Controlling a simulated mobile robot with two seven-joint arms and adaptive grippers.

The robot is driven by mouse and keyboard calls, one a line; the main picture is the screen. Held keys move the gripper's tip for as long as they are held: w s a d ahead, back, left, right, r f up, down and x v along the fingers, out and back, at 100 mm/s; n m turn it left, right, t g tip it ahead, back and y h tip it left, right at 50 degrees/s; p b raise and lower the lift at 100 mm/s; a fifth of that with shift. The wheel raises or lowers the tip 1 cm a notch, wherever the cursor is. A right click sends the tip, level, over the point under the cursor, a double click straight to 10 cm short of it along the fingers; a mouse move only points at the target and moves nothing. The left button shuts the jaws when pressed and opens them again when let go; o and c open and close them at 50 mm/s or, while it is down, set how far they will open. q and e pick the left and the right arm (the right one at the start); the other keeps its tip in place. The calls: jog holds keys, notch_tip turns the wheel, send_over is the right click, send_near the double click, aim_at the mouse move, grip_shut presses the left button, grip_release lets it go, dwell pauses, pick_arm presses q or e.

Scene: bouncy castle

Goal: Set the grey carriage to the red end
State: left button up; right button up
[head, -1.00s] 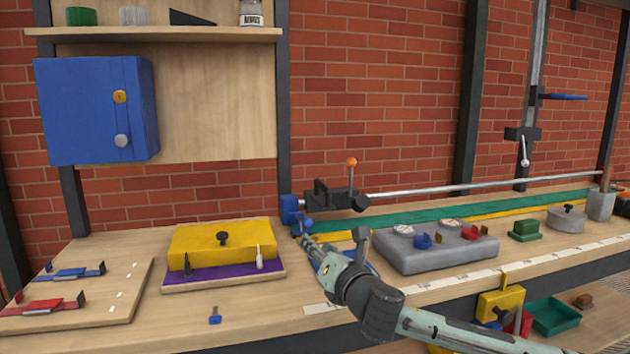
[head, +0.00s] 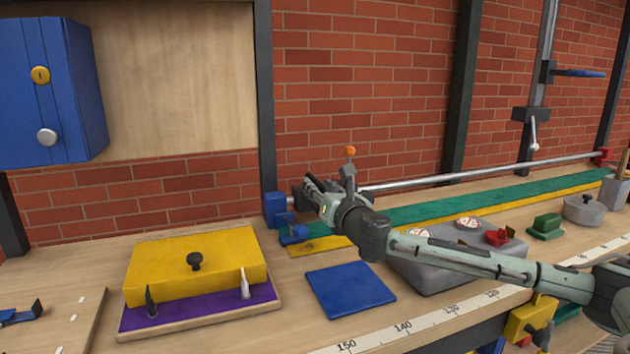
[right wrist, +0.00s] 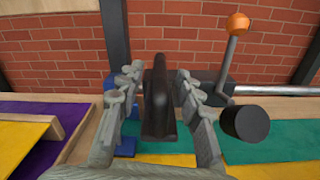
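The dark grey carriage sits at the blue left end of the long metal rail (head: 450,181). Its lever with an orange ball (head: 350,151) stands up, and it also shows in the right wrist view (right wrist: 237,24). The red end (head: 601,157) is at the rail's far right. My right gripper (head: 312,190) is at the carriage and hides much of it in the head view. In the right wrist view, its open fingers stand on either side of the carriage's dark upright block (right wrist: 158,100), with a visible gap on the left. My left gripper is out of view.
A blue end block (head: 275,208) holds the rail's left end. A green strip (head: 430,210) runs below the rail. A grey block with dials (head: 430,276), a blue mat (head: 350,290) and a yellow box (head: 195,262) lie in front. A brick wall stands behind.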

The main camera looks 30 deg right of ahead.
jog(key=shift+x, duration=1.5)
grip_shut()
